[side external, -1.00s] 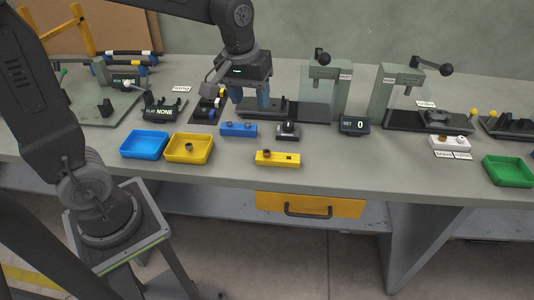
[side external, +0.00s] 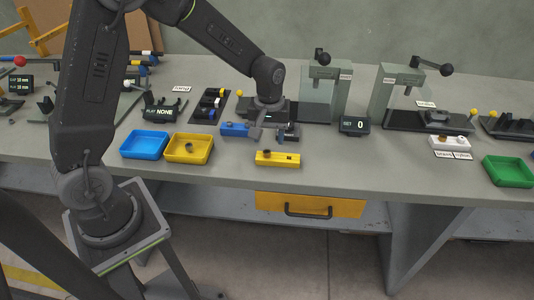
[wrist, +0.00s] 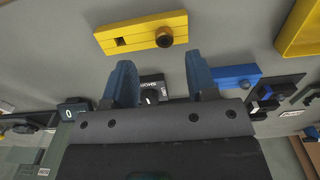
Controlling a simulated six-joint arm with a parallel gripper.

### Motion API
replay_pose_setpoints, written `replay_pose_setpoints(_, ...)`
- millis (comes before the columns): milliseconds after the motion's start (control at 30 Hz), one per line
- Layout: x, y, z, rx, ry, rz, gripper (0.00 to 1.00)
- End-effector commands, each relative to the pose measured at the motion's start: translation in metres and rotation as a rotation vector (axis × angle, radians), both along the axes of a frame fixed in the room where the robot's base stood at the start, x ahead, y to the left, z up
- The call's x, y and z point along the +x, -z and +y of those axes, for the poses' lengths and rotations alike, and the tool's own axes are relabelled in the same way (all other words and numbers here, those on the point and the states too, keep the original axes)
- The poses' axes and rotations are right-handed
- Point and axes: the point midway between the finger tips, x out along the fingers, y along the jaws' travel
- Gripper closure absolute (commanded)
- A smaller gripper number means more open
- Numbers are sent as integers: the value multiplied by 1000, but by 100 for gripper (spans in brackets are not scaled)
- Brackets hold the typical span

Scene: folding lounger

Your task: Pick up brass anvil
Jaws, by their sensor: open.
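My gripper (side external: 270,124) is low over the bench at the small dark block (side external: 289,133), right of the blue block (side external: 236,130). In the wrist view my gripper (wrist: 159,62) has its two blue fingers wide apart, with nothing held. The dark block (wrist: 152,84), with a white label and a dark round piece, shows between the fingers, partly hidden by my gripper. I cannot tell which piece is the brass anvil. A small brownish piece (side external: 189,147) lies in the yellow tray (side external: 205,160), and a brass-coloured one (side external: 462,140) is on the white block (side external: 440,143).
The yellow block (side external: 270,158) with a dark round piece is in front of my gripper. A blue tray (side external: 144,144) stands left and a green tray (side external: 508,171) far right. Two green presses (side external: 325,87) (side external: 396,85) and a "SET 0" display (side external: 354,125) stand to the right.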

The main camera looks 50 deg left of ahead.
Motion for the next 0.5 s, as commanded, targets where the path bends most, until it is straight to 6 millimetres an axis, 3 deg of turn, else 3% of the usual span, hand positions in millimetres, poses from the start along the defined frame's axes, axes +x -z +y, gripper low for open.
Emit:
replay_pose_setpoints(333,-4,42,4,-1,1,5,48)
replay_pose_setpoints(500,-3,53,4,-1,1,0,48)
